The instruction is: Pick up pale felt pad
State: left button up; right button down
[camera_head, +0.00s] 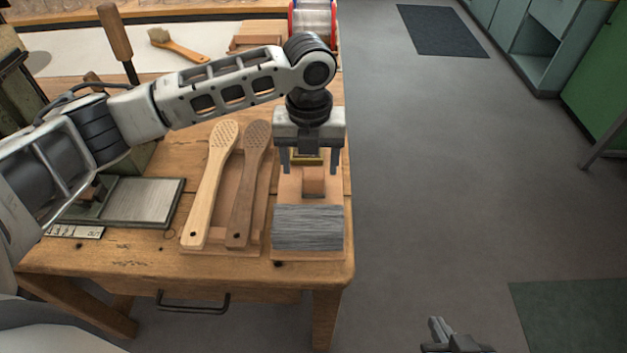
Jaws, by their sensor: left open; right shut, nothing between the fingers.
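My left gripper (310,167) points down over the right side of the wooden workbench (135,255), its two fingers apart. Between and behind the fingers is a small yellowish piece (307,158), partly hidden by the gripper. I cannot tell whether it touches the fingers, and I cannot make out a pale felt pad for certain. A small wooden block (314,182) stands just in front of the fingers on a wooden board. My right gripper (437,328) is shut and empty, low in the picture, over the floor and away from the bench.
A tool with a wooden handle (115,32) stands upright behind my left arm.

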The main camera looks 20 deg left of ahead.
aim_at(313, 172)
pick_arm(q)
jog(key=shift+w+d+f, duration=0.1)
jog(key=shift+w+f, duration=0.05)
jog(key=shift+f, duration=0.8)
jog(key=shift+w+d+f, duration=0.1)
jog(key=shift+w+f, duration=0.05)
jog(key=shift+f, duration=0.85)
jog(key=shift+w+f, duration=0.15)
jog(key=shift+f, duration=0.8)
jog(key=c, duration=1)
